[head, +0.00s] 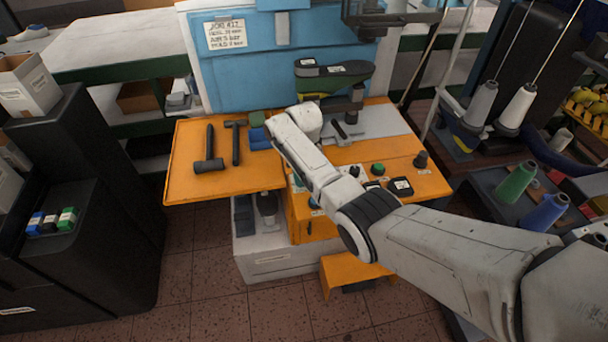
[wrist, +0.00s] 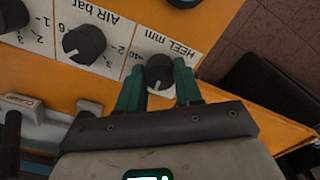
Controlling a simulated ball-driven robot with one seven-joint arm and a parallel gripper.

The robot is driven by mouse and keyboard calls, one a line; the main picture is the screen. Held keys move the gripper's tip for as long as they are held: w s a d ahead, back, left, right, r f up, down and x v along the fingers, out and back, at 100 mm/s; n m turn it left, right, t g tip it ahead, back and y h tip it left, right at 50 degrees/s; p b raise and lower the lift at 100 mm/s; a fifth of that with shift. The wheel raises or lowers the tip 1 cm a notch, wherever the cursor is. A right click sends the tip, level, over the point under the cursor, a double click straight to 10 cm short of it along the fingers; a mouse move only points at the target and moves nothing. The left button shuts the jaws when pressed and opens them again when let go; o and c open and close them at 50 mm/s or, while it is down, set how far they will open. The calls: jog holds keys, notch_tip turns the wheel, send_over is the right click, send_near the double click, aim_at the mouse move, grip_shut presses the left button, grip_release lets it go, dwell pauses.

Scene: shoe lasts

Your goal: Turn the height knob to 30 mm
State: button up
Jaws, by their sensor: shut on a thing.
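In the wrist view, a dark round knob (wrist: 159,70) sits on a white label reading "HEEL mm", which appears upside down. A number that looks like 40 is printed to its left. The knob's white pointer line points toward the bottom of the picture, and part of the scale is hidden. My gripper (wrist: 158,80) has its two green fingers on either side of the knob and is shut on it. In the head view, my arm covers the gripper and this knob at the front of the orange machine (head: 300,222).
Left of the knob in the wrist view is a similar "AIR bar" knob (wrist: 84,44), with another dark knob (wrist: 14,19) beyond. The head view shows hammers (head: 208,150) on the orange side tray and a green button (head: 378,169) on the machine top.

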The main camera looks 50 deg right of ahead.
jog(key=shift+m, duration=0.5)
jog(key=o, duration=1)
jog(key=shift+o, duration=0.2)
notch_tip(320, 180, up, 11)
jog(key=shift+b, duration=0.35)
jog(key=shift+f, duration=0.1)
